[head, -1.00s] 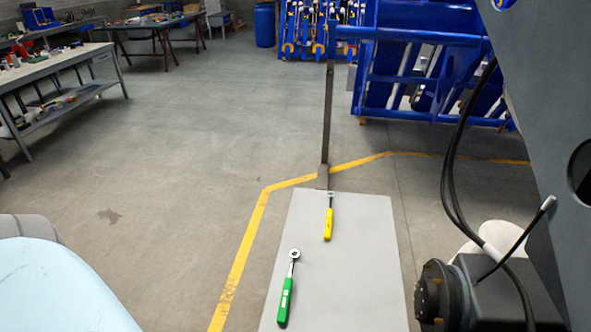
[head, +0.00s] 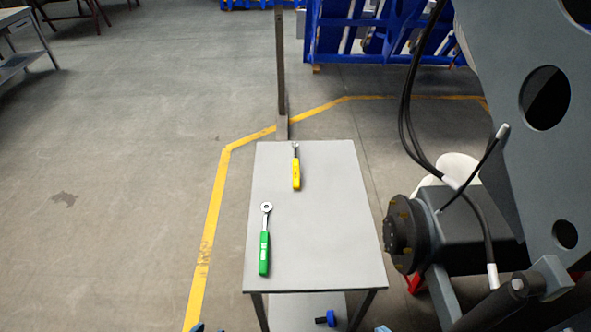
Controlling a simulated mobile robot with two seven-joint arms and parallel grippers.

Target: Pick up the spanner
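Two tools lie on a grey table (head: 335,245) in the head view. The nearer one has a green handle and a silver ring-shaped head, and looks like a spanner or ratchet (head: 264,245). It lies on the left half of the top, head pointing away. The other, with a yellow handle (head: 296,175), lies near the far edge, its small silver head also pointing away. Neither is touched by a gripper. Only small dark tips, seemingly my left gripper (head: 197,327) and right gripper (head: 382,328), show at the bottom edge; their opening cannot be seen.
A large grey machine part with a hub (head: 405,235) and black hoses stands close to the table's right. A post (head: 281,75) rises behind the table. A blue item (head: 326,319) is on the lower shelf. The floor to the left is open, with a yellow line (head: 207,235).

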